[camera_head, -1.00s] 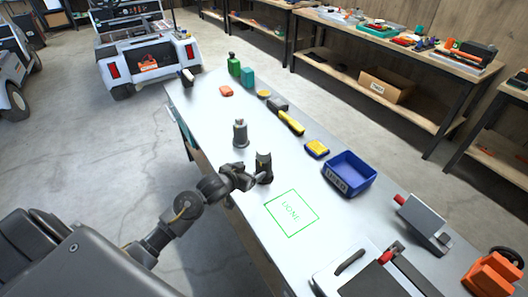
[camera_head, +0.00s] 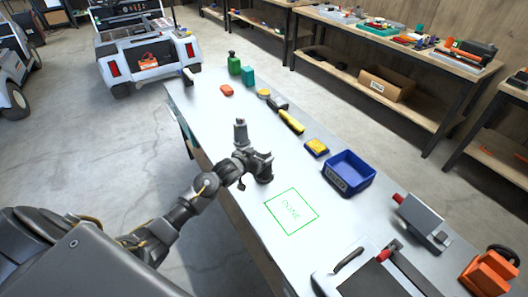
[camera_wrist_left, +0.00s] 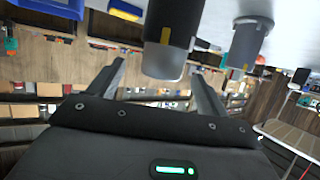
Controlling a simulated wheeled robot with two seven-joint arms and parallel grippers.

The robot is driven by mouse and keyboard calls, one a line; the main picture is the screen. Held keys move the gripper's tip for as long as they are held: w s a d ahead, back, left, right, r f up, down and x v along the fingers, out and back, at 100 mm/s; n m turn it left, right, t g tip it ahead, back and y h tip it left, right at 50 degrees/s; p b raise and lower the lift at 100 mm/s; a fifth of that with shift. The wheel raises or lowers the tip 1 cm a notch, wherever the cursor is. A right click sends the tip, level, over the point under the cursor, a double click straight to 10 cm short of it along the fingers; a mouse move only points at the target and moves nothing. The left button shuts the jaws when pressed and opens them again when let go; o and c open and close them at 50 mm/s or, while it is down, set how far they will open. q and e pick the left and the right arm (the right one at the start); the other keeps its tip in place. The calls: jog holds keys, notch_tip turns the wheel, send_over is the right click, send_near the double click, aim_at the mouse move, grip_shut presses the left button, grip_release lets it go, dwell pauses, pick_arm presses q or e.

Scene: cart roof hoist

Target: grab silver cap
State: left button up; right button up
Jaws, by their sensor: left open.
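A dark upright cylinder (camera_head: 265,175) stands on the workbench, partly hidden behind my left gripper (camera_head: 258,160). In the left wrist view, which is upside down, the dark cylinder (camera_wrist_left: 172,22) has a silver-grey cap (camera_wrist_left: 163,61) at its end. My left gripper (camera_wrist_left: 160,85) is open, and the cap shows between its two fingers with visible gaps on both sides. A second, grey cylinder (camera_head: 240,132) stands just behind; in the left wrist view this grey cylinder (camera_wrist_left: 245,48) is right of the fingers. My right gripper is not in view.
A blue bin (camera_head: 348,175) and a green marked square (camera_head: 291,212) lie to the right on the workbench. The bench's middle is mostly clear.

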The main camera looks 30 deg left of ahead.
aim_at(261, 152)
pick_arm(q)
jog(key=x, duration=0.3)
jog(key=shift+w+a+r+p, duration=0.1)
jog(key=shift+w+a+p, duration=0.1)
jog(key=shift+w+p, duration=0.2)
jog(key=shift+w+d+f, duration=0.1)
jog(key=shift+w+f, duration=0.2)
jog(key=shift+w, duration=0.15)
jog(key=c, duration=1)
jog(key=shift+c, duration=0.2)
